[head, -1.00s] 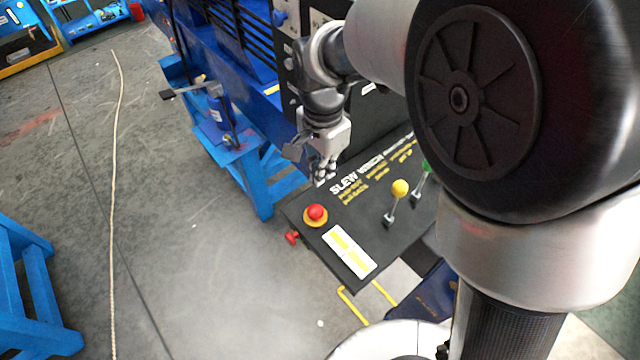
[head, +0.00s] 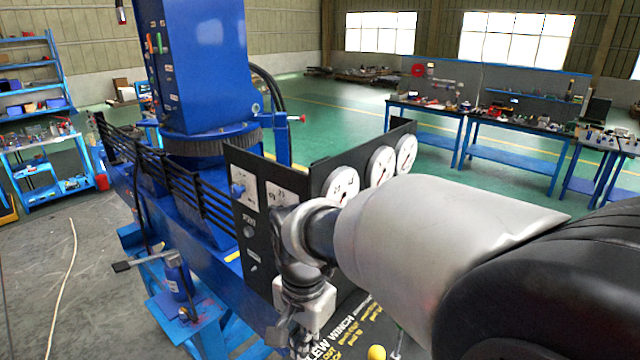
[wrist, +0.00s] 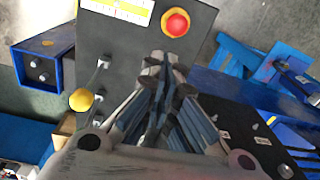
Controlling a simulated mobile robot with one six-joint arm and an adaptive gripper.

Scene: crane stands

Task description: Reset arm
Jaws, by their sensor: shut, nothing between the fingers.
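My gripper (head: 300,345) shows at the bottom of the head view, in front of the black control panel of the blue crane stand. In the wrist view my gripper (wrist: 163,72) is shut with its fingertips together and nothing between them. Below it is the slew winch control board (wrist: 125,62), with a red button (wrist: 176,23) on a yellow ring past the fingertips. A yellow-knobbed lever (wrist: 81,100) stands to the left of the fingers. The fingers appear apart from both, though the exact height above the board cannot be told.
The blue crane column (head: 207,65) rises behind the panel. Round white gauges (head: 381,166) line its top. A blue bottle jack (head: 178,278) stands on a blue stand at left. Workbenches (head: 520,125) stand far right. The grey floor (head: 60,290) at left is mostly clear, with a rope on it.

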